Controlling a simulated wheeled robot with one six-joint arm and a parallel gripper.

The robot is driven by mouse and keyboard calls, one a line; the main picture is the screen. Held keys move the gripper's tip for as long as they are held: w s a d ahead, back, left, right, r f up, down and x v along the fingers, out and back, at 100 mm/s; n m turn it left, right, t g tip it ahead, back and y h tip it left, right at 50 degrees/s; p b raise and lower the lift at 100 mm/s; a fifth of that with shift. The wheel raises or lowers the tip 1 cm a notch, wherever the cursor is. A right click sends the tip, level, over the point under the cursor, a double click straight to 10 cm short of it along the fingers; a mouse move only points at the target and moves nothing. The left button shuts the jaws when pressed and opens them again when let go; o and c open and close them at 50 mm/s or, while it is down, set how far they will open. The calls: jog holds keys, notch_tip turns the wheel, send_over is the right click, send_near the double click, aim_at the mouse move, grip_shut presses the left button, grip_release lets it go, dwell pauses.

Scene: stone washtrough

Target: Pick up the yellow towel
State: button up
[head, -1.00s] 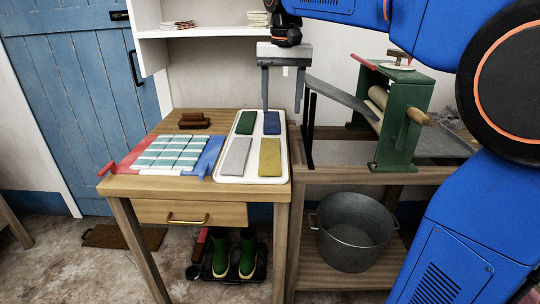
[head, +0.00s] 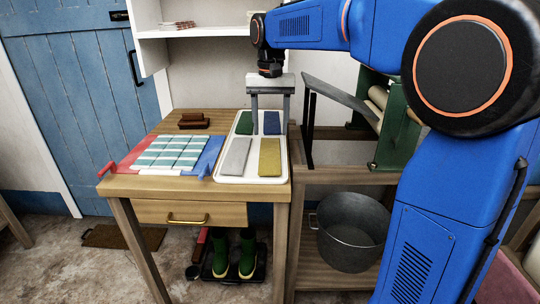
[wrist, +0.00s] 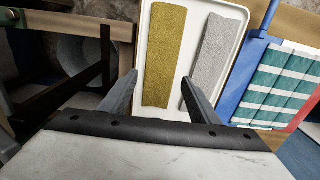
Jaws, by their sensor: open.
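The yellow towel (head: 270,157) lies flat and folded at the front right of a white tray (head: 252,180) on the wooden table. In the wrist view the yellow towel (wrist: 164,50) lies ahead of the open fingers, left of the grey towel (wrist: 214,50). My gripper (head: 270,132) is open and empty, with its fingers over the back part of the tray by the green towel (head: 244,124) and the blue towel (head: 272,124). In the wrist view my gripper (wrist: 160,82) has its fingers on either side of the yellow towel's near end. The height gap is hard to tell.
A checked teal-and-white cloth (head: 171,151) lies on a red and blue board left of the tray. Brown blocks (head: 193,121) sit behind it. A green wringer (head: 395,130) stands on the right, with a metal tub (head: 352,231) below.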

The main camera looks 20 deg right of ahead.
aim_at(270, 149)
notch_tip(270, 149, down, 2)
jog(key=shift+f, duration=0.15)
jog(key=f, duration=0.2)
jog(key=w+f, duration=0.1)
jog(key=shift+d+f, duration=0.1)
jog(key=shift+f, duration=1)
jog(key=c, duration=1)
